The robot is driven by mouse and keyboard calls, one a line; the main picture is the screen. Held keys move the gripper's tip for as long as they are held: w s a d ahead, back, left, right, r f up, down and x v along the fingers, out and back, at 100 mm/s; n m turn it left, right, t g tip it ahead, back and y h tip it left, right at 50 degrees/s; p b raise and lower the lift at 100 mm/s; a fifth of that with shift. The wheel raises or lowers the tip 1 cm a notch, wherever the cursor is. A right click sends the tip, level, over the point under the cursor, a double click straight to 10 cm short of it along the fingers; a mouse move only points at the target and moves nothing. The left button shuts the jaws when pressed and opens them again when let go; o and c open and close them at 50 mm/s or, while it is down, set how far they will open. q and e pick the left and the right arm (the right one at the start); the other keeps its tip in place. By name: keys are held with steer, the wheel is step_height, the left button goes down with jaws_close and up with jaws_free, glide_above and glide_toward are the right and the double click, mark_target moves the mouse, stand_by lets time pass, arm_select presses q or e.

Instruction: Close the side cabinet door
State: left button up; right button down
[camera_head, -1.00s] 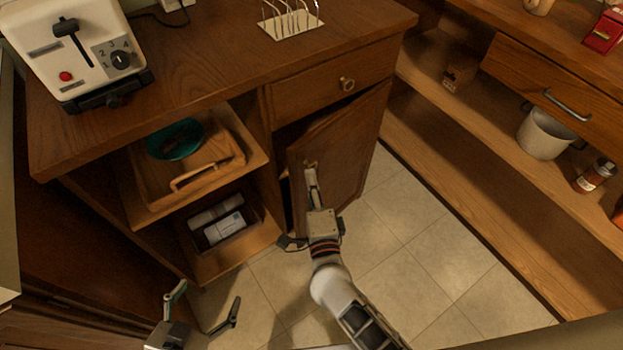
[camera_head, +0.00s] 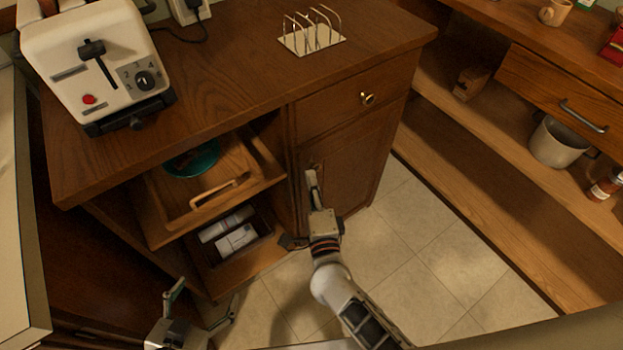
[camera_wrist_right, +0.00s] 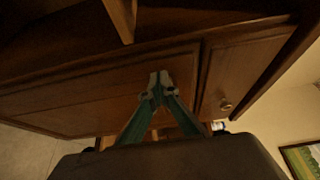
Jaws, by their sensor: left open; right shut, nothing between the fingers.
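The side cabinet door (camera_head: 356,165) is a brown wooden panel below a drawer with a brass knob (camera_head: 367,98). It lies flush, or nearly so, with the cabinet front; I cannot tell whether a thin gap is left. My right gripper (camera_head: 311,174) is shut and empty, its fingertips at the door's upper left part, against or very close to it. In the right wrist view, the shut fingertips (camera_wrist_right: 159,78) lie over the door panel (camera_wrist_right: 85,100). My left gripper (camera_head: 205,293) is open and empty, low at the left, apart from the door.
Left of the door, a pulled-out wooden tray (camera_head: 215,203) holds a teal bowl (camera_head: 194,160). A lower shelf (camera_head: 262,258) holds white packages. A toaster (camera_head: 92,65) and toast rack (camera_head: 312,42) stand on the counter. Tiled floor (camera_head: 400,265) is clear at the right.

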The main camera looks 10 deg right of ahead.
steer(key=shift+w+a+r, duration=0.35)
steer(key=shift+a+r, duration=0.05)
steer(key=shift+s+a+f, duration=0.1)
steer(key=shift+s+f, duration=0.1)
steer(key=shift+s, duration=0.25)
steer(key=s+d, duration=0.1)
steer(key=s, duration=1)
steer(key=shift+s+d+f, duration=0.2)
steer(key=shift+s+d, duration=0.05)
steer(key=shift+s, duration=0.15)
